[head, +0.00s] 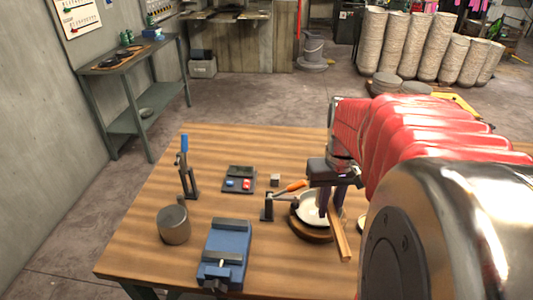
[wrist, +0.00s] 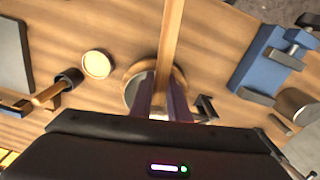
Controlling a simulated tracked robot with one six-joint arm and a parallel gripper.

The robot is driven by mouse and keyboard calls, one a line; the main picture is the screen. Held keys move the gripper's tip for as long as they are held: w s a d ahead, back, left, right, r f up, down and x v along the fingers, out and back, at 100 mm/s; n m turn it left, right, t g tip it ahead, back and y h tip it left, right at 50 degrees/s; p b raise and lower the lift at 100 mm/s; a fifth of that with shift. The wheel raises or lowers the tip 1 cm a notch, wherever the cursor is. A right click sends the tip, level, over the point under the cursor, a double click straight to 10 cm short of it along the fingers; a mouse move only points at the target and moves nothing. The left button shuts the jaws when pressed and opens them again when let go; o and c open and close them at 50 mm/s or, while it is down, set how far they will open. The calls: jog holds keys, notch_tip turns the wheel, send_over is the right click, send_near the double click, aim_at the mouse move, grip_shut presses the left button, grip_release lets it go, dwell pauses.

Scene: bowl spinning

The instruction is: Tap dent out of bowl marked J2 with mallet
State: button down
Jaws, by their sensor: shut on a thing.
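A pale shallow bowl (head: 309,208) sits on a round wooden base (head: 308,233) near the middle of the table. In the wrist view the bowl (wrist: 132,91) shows partly, beside and behind my fingers. No J2 mark or dent can be read. My gripper (head: 329,204) is pointed down over the bowl, shut on the wooden handle of a mallet (head: 341,242). In the wrist view my gripper (wrist: 166,100) has the handle (wrist: 171,38) running away from it to the top edge. The mallet's head is hidden. I cannot tell whether it touches the bowl.
A clamp with an orange handle (head: 288,189) stands at the bowl's left. A blue vise (head: 227,252), metal cylinder (head: 173,225), upright blue-handled tool (head: 185,166) and small dark tray (head: 239,178) stand further left. A black-headed tool (wrist: 68,78) and round pale disc (wrist: 98,64) show in the wrist view.

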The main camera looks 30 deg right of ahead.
notch_tip(320, 180, down, 7)
jog(key=shift+a+r, duration=0.1)
jog(key=shift+r, duration=2.85)
